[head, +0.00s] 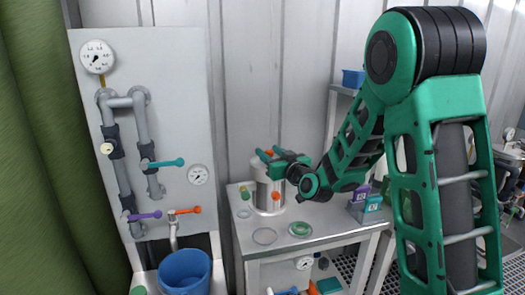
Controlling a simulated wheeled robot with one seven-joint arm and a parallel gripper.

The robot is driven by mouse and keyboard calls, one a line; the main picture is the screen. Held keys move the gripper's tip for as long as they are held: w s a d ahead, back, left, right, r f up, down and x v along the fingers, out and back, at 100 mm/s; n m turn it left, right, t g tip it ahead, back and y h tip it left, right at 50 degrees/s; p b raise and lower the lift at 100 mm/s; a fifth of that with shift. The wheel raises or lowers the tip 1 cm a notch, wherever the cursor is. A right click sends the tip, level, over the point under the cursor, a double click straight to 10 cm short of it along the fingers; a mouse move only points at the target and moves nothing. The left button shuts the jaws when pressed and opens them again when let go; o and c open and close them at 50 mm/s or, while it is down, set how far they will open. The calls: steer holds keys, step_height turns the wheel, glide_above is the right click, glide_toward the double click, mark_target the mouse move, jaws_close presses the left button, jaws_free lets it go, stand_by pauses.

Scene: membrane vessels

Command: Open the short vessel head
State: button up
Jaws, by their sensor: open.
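A short metal vessel (262,193) stands upright on the steel table, with orange parts on its side and near its top. My gripper (266,155) is at the top of the vessel, reaching in from the right with its fingers pointing left. Its green fingers are apart. An orange part shows by the fingers; I cannot tell whether they touch it. My gripper and wrist hide most of the vessel's head, so I cannot tell how the head is seated.
On the table (335,222), a clear ring (265,236) and a green ring (300,229) lie in front of the vessel. A pipe panel (180,100) and a blue bucket (186,270) are at left.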

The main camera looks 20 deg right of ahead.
steer(key=shift+w+a, duration=0.2)
steer(key=shift+w, duration=0.95)
steer(key=shift+w+a, duration=0.2)
steer(key=shift+w, duration=0.9)
jaws_close()
